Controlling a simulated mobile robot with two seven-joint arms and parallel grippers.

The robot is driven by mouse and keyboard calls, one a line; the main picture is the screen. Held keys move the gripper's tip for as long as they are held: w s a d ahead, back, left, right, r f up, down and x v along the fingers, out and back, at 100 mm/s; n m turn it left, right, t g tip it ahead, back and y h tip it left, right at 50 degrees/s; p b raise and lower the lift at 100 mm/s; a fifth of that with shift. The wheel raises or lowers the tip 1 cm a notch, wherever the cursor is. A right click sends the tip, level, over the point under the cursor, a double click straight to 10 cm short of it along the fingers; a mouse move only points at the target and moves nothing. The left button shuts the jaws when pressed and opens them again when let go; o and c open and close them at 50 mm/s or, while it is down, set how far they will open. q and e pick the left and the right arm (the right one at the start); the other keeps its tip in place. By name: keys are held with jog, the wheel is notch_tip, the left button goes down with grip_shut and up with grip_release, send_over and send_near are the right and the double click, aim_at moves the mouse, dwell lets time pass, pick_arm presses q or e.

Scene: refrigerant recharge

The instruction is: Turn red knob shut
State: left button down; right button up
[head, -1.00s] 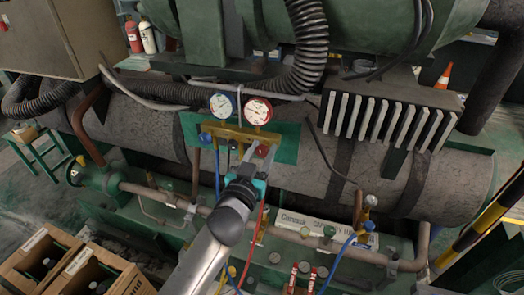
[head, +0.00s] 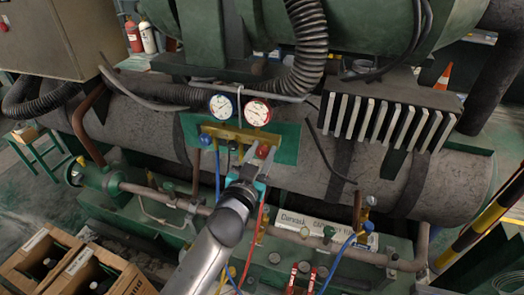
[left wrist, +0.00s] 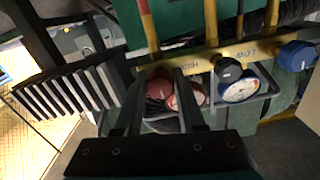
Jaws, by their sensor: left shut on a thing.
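The red knob (left wrist: 159,89) sits on the yellow manifold (left wrist: 210,54) beside the "HIGH" lettering in the left wrist view. My left gripper (left wrist: 160,73) has its two fingers on either side of the knob and is shut on it. In the head view my left gripper (head: 258,155) reaches up to the right end of the manifold (head: 226,132), below the red-rimmed gauge (head: 258,112). There the fingers largely hide the knob. My right gripper is not in view.
A blue-rimmed gauge (head: 222,106) and a blue knob (head: 206,140) are at the manifold's left. A black knob (left wrist: 228,70) is between the coloured knobs. Red, blue and yellow hoses hang below. A finned block (head: 390,110) is to the right.

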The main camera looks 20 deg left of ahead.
pick_arm(q)
jog(key=m+p, duration=0.1)
jog(key=m, duration=0.3)
jog(key=shift+m, duration=0.3)
jog(key=m, duration=0.4)
jog(key=shift+m+p, duration=0.3)
jog(key=m, duration=0.4)
jog(key=shift+m, duration=0.3)
jog(key=m, duration=0.4)
jog(key=shift+m+p, duration=0.35)
jog(key=shift+m, duration=0.05)
jog(key=c, duration=0.5)
grip_release()
